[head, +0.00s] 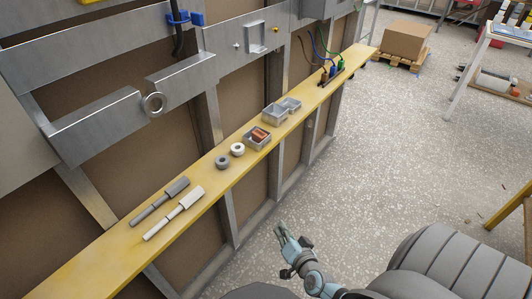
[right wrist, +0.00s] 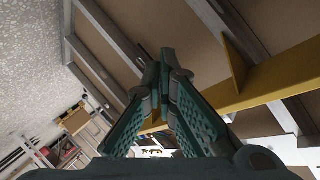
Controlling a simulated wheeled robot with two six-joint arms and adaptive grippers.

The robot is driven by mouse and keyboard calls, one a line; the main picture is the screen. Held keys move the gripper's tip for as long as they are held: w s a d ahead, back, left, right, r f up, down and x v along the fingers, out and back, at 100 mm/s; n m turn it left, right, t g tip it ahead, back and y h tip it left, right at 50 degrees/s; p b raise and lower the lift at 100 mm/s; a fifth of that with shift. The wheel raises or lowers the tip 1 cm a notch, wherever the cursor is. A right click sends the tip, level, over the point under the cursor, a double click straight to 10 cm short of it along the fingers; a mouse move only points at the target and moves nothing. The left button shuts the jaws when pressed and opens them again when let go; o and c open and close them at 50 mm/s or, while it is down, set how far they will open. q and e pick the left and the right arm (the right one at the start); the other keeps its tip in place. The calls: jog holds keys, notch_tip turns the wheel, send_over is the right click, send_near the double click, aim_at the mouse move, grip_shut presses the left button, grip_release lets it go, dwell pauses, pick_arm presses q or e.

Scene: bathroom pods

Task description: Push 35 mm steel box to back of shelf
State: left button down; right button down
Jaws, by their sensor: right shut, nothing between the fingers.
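Three small open grey metal boxes stand on the yellow shelf (head: 214,191) in the head view: a near one (head: 248,143) with a reddish-brown block (head: 261,134) in it, a middle one (head: 274,119) and a far one (head: 296,104). I cannot tell which is the 35 mm one. My right gripper (head: 283,231) is shut and empty, off the shelf's front side, nearer to me than the boxes. In the right wrist view its fingers (right wrist: 166,62) meet at the tips, and the shelf (right wrist: 270,82) shows to the right. My left gripper is not in view.
Metal studs and rails line the back. The floor (head: 410,140) beside the shelf is clear.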

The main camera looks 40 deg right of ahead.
jog(key=w+d+r+m+t+h+b, duration=0.1)
jog(key=w+d+r+m+h, duration=0.15)
jog(key=r+m, duration=0.5)
jog(key=w+d+r+m+t+h, duration=0.1)
jog(key=w+d+r+m+h, duration=0.3)
jog(key=r, duration=0.6)
jog(key=y+b, duration=0.2)
send_near(270, 138)
jog(key=d, duration=0.3)
jog(key=shift+h, duration=0.25)
jog(key=w, duration=0.2)
jog(key=w+a+b, duration=0.1)
jog(key=w, duration=0.1)
jog(key=shift+w+a+f, duration=0.1)
jog(key=shift+f, duration=0.1)
